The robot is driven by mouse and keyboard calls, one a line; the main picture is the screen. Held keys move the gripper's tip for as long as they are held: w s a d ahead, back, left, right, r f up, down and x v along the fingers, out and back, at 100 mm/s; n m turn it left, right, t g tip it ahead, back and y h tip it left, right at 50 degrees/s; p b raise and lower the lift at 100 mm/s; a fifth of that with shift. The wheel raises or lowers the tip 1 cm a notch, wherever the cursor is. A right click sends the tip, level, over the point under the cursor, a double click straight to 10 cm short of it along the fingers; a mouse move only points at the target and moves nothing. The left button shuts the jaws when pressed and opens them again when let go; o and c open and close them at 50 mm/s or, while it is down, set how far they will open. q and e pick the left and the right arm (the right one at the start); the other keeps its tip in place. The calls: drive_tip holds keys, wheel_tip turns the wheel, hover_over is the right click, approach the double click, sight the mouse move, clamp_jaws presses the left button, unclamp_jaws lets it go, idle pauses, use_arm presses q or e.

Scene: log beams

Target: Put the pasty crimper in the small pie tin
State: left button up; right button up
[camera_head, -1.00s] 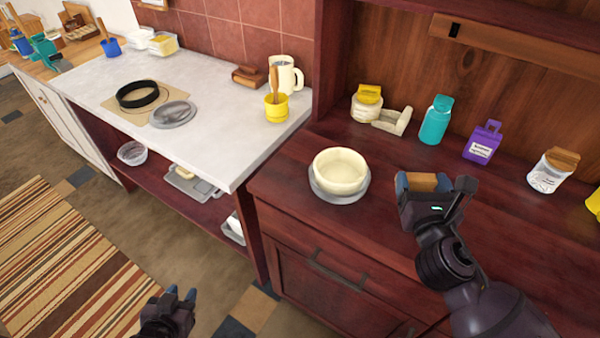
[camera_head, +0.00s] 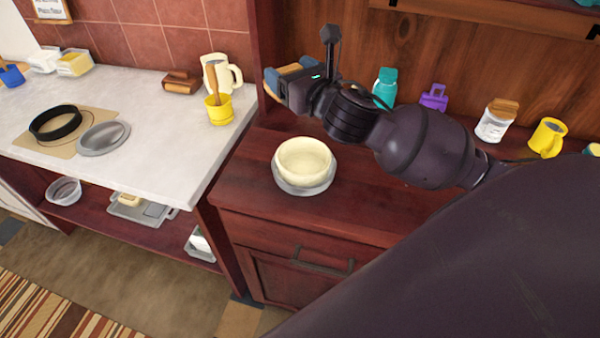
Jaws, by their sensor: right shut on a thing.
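My right gripper (camera_head: 290,76) is at the back left of the dark red cabinet, above its top. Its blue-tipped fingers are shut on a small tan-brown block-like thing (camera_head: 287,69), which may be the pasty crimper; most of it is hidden. A shallow grey round tin (camera_head: 103,138) lies on the white counter and may be the small pie tin. A cream bowl (camera_head: 303,160) sits on another grey round dish (camera_head: 303,189) on the cabinet, below the gripper. I cannot tell which grey dish is the small pie tin. My left gripper is not in view.
A black ring (camera_head: 56,122) lies on a tan board beside the grey tin. A yellow cup (camera_head: 219,108), cream mug (camera_head: 222,73) and brown block (camera_head: 181,82) stand at the counter's back. Teal (camera_head: 384,88) and purple (camera_head: 434,97) containers stand behind my right arm. The counter's front is clear.

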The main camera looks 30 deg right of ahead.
drive_tip(key=shift+d+r, duration=0.4)
drive_tip(key=shift+r, duration=0.3)
wheel_tip(320, 180, down, 20)
drive_tip(key=b, duration=0.4)
drive_tip(key=shift+r+b, duration=0.2)
drive_tip(key=shift+b, duration=0.1)
drive_tip(key=o, duration=0.9)
drive_tip(key=shift+f, duration=0.1)
drive_tip(key=shift+o, duration=0.2)
